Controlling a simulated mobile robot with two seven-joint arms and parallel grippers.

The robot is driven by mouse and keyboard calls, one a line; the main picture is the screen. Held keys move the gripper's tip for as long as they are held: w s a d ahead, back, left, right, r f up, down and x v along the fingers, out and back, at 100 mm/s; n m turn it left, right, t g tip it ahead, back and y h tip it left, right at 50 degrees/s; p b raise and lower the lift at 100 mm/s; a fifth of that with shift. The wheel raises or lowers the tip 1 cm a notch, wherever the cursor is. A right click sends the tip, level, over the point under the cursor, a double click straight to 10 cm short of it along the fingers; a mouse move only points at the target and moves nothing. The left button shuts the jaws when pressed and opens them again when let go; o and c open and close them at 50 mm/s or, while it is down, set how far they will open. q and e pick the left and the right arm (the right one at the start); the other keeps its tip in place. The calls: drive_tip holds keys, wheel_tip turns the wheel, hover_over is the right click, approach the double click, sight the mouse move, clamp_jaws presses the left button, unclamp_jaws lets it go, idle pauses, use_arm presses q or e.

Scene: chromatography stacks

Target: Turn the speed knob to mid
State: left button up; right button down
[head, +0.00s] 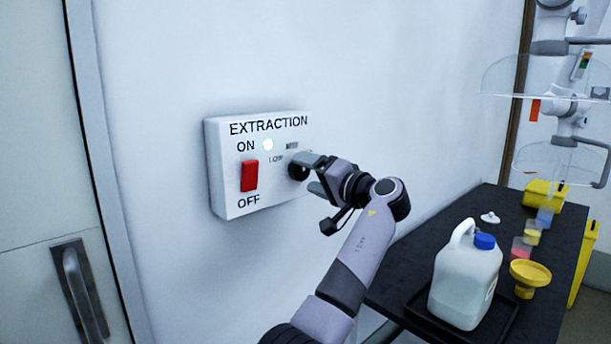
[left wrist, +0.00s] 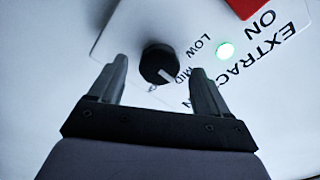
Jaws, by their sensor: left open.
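The speed knob (head: 296,169) is a round black dial on the white EXTRACTION panel (head: 231,181), partly hidden by my left gripper in the head view. In the left wrist view the knob (left wrist: 156,60) shows a white pointer line towards the lower right, near the MID label (left wrist: 191,74). The LOW label (left wrist: 200,46) is above MID there; a further label is mostly hidden by a finger. My left gripper (head: 313,173) is open, its fingers on either side of the knob; I cannot tell whether they touch it. My right gripper is out of view.
A red switch (head: 249,176) and a lit lamp (head: 268,145) are on the panel, left of the knob. A dark bench (head: 403,263) at lower right holds a white jug (head: 466,275) and a yellow funnel (head: 529,274). A door handle (head: 80,292) is at far left.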

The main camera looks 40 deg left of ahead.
use_arm(q)
drive_tip(key=d, duration=0.3)
drive_tip(key=d+b, duration=0.1)
drive_tip(key=d, duration=0.1)
drive_tip(key=shift+s+d, duration=0.1)
drive_tip(key=shift+s, duration=0.15)
wheel_tip(320, 180, down, 16)
drive_tip(key=w+m+t+h, duration=0.3)
drive_tip(key=m+t, duration=0.2)
drive_tip(key=s+d+f+m+t+h, duration=0.1)
drive_tip(key=s+d+f+h, duration=0.2)
drive_tip(key=f, duration=0.5)
drive_tip(key=s+d+f+m+t+h, duration=0.2)
drive_tip(key=d+f+h, duration=0.1)
drive_tip(key=f, duration=0.4)
drive_tip(key=s+d+f+m+t+h, duration=0.1)
drive_tip(key=s+d+f+h, duration=0.2)
drive_tip(key=f, duration=0.5)
drive_tip(key=s+d+f+h, duration=0.2)
drive_tip(key=s+d, duration=0.2)
drive_tip(key=s, duration=0.3)
drive_tip(key=s+d+f+n+h, duration=0.1)
drive_tip(key=s+d+f+h, duration=0.2)
drive_tip(key=s, duration=0.4)
drive_tip(key=s+d+f+h, duration=0.3)
drive_tip(key=s+d, duration=0.2)
drive_tip(key=s, duration=0.3)
drive_tip(key=shift+f+n, duration=0.25)
drive_tip(key=shift+n, duration=0.05)
